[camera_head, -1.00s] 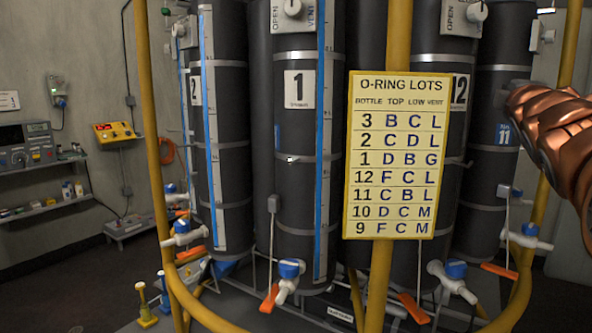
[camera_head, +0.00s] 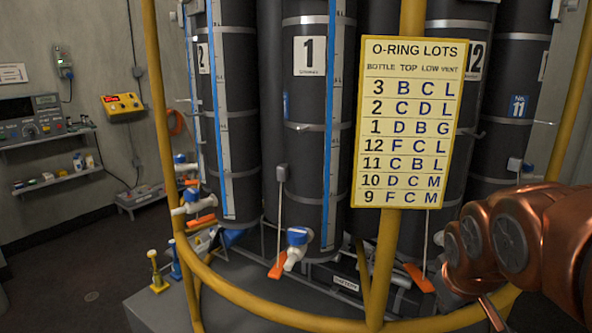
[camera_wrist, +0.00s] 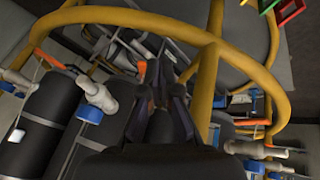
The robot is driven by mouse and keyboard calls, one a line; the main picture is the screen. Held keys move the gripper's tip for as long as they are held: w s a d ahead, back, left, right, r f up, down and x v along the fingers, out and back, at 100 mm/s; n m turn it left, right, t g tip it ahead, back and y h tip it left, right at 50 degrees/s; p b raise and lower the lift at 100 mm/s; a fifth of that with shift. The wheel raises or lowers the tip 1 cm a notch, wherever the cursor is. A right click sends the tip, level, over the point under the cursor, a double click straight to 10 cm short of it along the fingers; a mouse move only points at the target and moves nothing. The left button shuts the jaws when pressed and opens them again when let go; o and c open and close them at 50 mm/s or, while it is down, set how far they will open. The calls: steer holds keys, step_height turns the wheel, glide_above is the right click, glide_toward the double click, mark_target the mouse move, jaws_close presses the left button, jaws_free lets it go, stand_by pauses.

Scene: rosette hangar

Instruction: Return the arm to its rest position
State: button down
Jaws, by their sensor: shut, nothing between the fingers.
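My copper-coloured arm (camera_head: 515,240) reaches in from the right edge of the head view, in front of the lower right of the bottle rack. My gripper (camera_wrist: 165,80) shows in the wrist view as dark fingers, shut with nothing between them. It points toward the yellow rail (camera_wrist: 207,85) and the rack's lower fittings; I cannot tell the gap. The gripper itself is not clearly visible in the head view.
Yellow rails (camera_head: 265,300) curve around the tall dark bottles (camera_head: 308,150). A yellow O-ring lots sign (camera_head: 411,120) hangs in front. White valves with blue caps (camera_head: 297,240) and orange levers (camera_head: 278,268) stick out low. Open floor (camera_head: 85,260) lies at left, below wall shelves (camera_head: 55,180).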

steer(key=s+a+f+m+g+y, duration=0.1)
steer(key=s+a+f+g, duration=0.2)
steer(key=s, duration=0.4)
steer(key=s+a+f+m+g, duration=0.1)
steer(key=s+a+f+g, duration=0.2)
steer(key=s, duration=0.5)
steer(key=s+a+f+m+g+y, duration=0.1)
steer(key=s+a+f, duration=0.2)
steer(key=s+f, duration=0.3)
step_height(320, 180, up, 10)
steer(key=s+p, duration=0.1)
steer(key=p, duration=0.8)
steer(key=shift+s+d+r, duration=0.2)
steer(key=shift+s, duration=0.1)
